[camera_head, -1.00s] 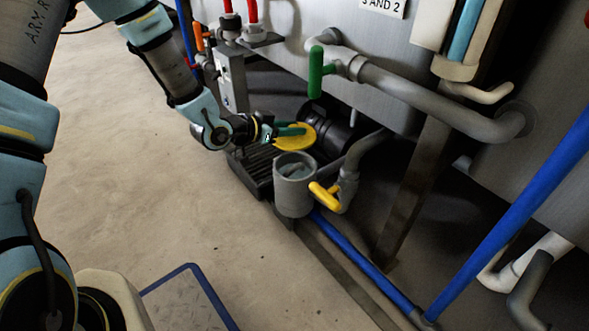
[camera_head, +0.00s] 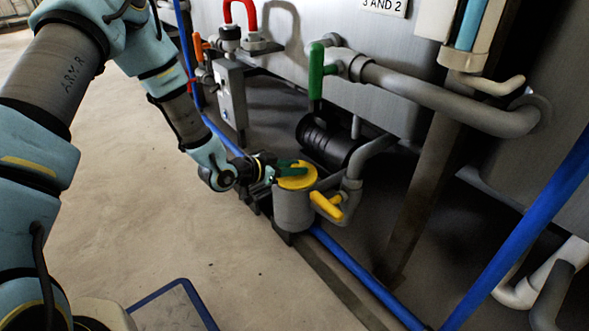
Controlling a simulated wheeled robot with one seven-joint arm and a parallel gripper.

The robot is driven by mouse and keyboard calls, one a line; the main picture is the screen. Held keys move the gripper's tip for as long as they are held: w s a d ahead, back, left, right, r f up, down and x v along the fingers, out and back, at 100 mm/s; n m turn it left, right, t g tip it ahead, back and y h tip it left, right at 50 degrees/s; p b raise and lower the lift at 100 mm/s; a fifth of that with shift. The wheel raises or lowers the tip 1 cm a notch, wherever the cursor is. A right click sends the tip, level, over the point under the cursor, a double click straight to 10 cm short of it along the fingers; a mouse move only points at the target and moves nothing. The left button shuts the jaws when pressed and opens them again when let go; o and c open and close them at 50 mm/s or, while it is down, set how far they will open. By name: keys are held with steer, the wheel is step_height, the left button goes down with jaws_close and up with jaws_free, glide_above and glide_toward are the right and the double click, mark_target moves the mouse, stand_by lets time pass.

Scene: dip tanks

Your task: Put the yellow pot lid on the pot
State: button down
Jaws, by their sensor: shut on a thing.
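The yellow pot lid (camera_head: 299,181) is over the mouth of the grey pot (camera_head: 293,211) and covers its opening. It looks roughly level. I cannot tell whether it rests on the rim or hovers just above it. My gripper (camera_head: 290,169) reaches in from the left, with its green fingers shut on the lid at its top. The pot stands upright on a dark base beside the pipework. Its inside is hidden by the lid.
A yellow-handled valve (camera_head: 326,206) sits close to the pot's right side. A black motor (camera_head: 328,140) is behind it. A green valve handle (camera_head: 315,75) and a grey pipe (camera_head: 430,95) are above. A blue pipe (camera_head: 365,277) runs along the floor. Open floor lies at left.

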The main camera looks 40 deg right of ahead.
steer(key=c, duration=0.6)
jaws_free()
steer(key=shift+f, duration=0.1)
